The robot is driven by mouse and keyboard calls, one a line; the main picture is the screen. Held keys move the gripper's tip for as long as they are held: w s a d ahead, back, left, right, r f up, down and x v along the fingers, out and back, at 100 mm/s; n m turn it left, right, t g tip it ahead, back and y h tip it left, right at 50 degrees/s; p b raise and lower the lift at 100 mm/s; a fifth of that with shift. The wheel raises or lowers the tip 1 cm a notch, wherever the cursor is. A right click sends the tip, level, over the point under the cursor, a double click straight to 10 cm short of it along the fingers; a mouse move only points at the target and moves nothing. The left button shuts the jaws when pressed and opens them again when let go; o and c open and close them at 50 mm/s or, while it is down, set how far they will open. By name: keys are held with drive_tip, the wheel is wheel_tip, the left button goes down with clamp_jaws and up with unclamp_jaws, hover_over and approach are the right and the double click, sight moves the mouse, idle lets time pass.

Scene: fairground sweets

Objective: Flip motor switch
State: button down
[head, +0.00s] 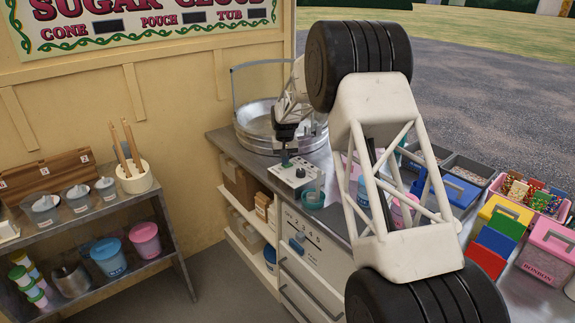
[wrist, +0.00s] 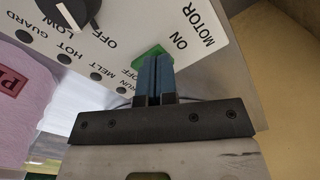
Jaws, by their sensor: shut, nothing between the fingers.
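The white control panel (head: 297,174) sits at the counter's edge in front of the round metal machine. In the wrist view the panel (wrist: 210,20) carries the printed words MOTOR, ON and OFF. A green motor switch (wrist: 146,53) lies between ON and OFF, partly hidden behind my fingers. My gripper (wrist: 157,58) is shut and empty, its blue fingertips at the switch; I cannot tell whether they touch it. In the head view my gripper (head: 285,160) points down at the panel's left part. Which way the switch is set is unclear.
A black knob (wrist: 68,12) and several indicator dots share the panel. The metal bowl (head: 258,122) with its raised hoop stands behind it. A teal cup (head: 312,199) is close in front. My arm hides part of the counter.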

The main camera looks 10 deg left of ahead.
drive_tip(key=shift+f, duration=0.35)
idle(0.3)
drive_tip(key=shift+r, duration=3.5)
drive_tip(key=shift+d, duration=0.1)
